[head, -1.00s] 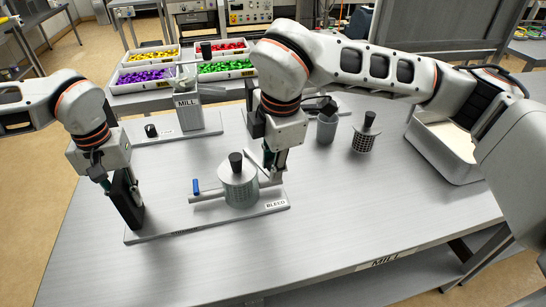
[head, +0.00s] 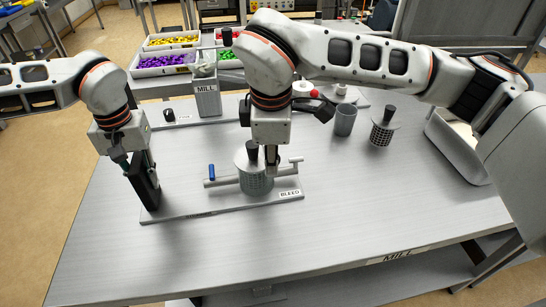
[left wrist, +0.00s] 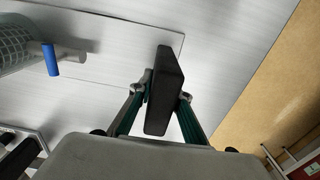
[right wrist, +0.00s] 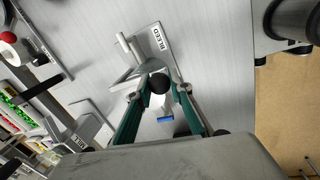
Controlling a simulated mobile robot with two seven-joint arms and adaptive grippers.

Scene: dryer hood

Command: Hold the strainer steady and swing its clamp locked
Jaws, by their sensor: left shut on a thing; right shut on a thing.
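The strainer (head: 256,183), a mesh cylinder with a black top knob (head: 252,150), stands upright on a grey base plate (head: 222,212). A blue-ended bar (head: 211,171) sticks out on its left; a grey T-shaped fitting (head: 296,160) stands on its right. My left gripper (head: 139,168) is shut on the black upright block (left wrist: 164,90) at the plate's left end. My right gripper (head: 272,170) is at the strainer's right front. The clamp arm is mostly hidden.
Behind stand a grey MILL box (head: 207,98), a grey cup (head: 345,120) and a perforated basket (head: 382,128). The table front (head: 300,245) is clear.

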